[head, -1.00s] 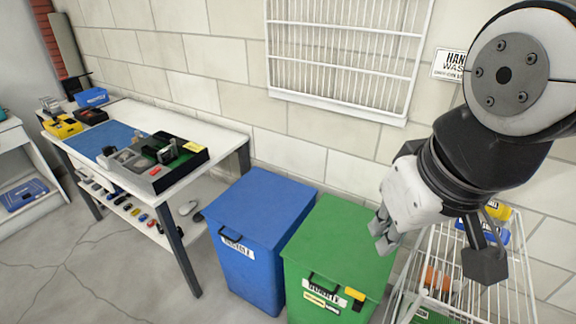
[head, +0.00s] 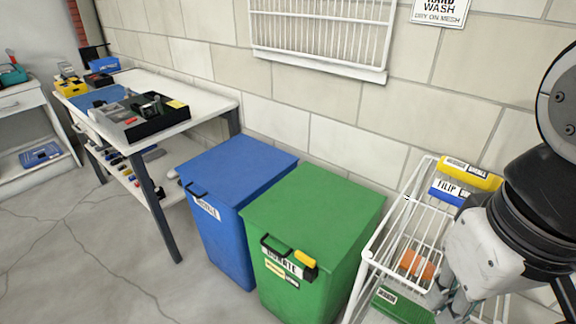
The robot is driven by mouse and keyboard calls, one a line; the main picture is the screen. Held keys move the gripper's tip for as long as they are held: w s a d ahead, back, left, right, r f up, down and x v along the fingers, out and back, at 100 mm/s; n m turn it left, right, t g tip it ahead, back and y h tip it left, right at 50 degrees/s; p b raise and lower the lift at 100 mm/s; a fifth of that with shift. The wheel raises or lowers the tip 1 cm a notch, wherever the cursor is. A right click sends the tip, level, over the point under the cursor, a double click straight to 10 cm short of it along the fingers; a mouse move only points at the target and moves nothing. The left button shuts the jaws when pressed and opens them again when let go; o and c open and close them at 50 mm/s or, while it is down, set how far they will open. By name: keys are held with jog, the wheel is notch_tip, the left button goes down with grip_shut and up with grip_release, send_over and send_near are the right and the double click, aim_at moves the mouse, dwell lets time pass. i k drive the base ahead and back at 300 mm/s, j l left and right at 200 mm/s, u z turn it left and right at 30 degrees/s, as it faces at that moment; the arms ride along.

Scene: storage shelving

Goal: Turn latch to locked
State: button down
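A small yellow latch-like piece on a dark base (head: 305,259) sits at the front right edge of the green bin (head: 325,205), beside its black handle. I cannot read whether it is locked. My gripper (head: 449,304) is at the lower right, to the right of the green bin and apart from it, over or in front of the white wire rack (head: 366,254). Its fingers point down and are small and partly cut off, so their opening is unclear. I see nothing clearly held.
A blue bin (head: 235,165) stands left of the green one. The rack holds yellow (head: 472,172), blue, orange and green items. A worktable (head: 205,105) with tools stands at the left, against the block wall. Floor in front of the table is clear.

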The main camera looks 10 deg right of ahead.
aim_at(304, 258)
jog(key=k, duration=1)
jog(key=i+l+u, duration=0.15)
jog(key=i, duration=0.2)
jog(key=i+l+u, duration=0.15)
jog(key=i+l, duration=0.05)
jog(key=i, duration=0.1)
